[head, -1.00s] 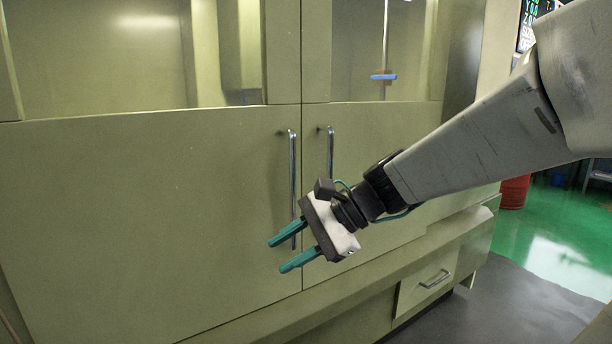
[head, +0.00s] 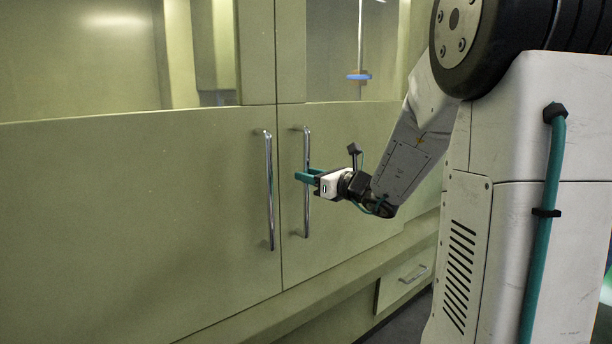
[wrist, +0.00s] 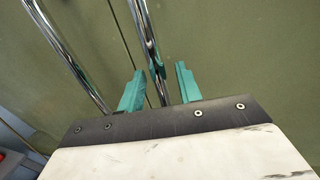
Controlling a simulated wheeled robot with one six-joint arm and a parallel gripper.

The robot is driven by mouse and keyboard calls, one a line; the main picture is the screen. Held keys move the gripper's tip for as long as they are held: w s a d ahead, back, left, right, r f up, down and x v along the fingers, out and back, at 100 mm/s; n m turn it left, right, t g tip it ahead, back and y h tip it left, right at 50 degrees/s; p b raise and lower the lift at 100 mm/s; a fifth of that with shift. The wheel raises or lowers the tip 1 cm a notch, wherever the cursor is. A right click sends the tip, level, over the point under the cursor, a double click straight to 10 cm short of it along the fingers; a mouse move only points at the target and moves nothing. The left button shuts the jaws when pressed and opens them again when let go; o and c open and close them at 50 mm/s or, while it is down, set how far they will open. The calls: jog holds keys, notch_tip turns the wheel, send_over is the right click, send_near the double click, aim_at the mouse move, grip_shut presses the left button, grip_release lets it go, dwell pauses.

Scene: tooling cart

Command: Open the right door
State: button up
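The right door (head: 350,225) is a pale green cabinet panel with a window in its upper part, and it stands shut. Its upright chrome handle (head: 306,215) is near the door's left edge. My gripper (head: 308,176) is at this handle, around its middle. In the wrist view, the handle (wrist: 148,35) runs between the two teal fingers of my gripper (wrist: 158,88). The fingers are apart, with a gap on both sides of the bar. A teal patch on the bar looks like a finger's reflection.
The left door (head: 130,210) is shut too. Its chrome handle (head: 268,190) stands close to the left of the right one and also shows in the wrist view (wrist: 68,50). A drawer (head: 400,285) with a small handle is low at the right.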

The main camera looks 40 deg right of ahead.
jog(key=shift+w+a, duration=0.15)
jog(key=shift+w, duration=0.5)
grip_shut()
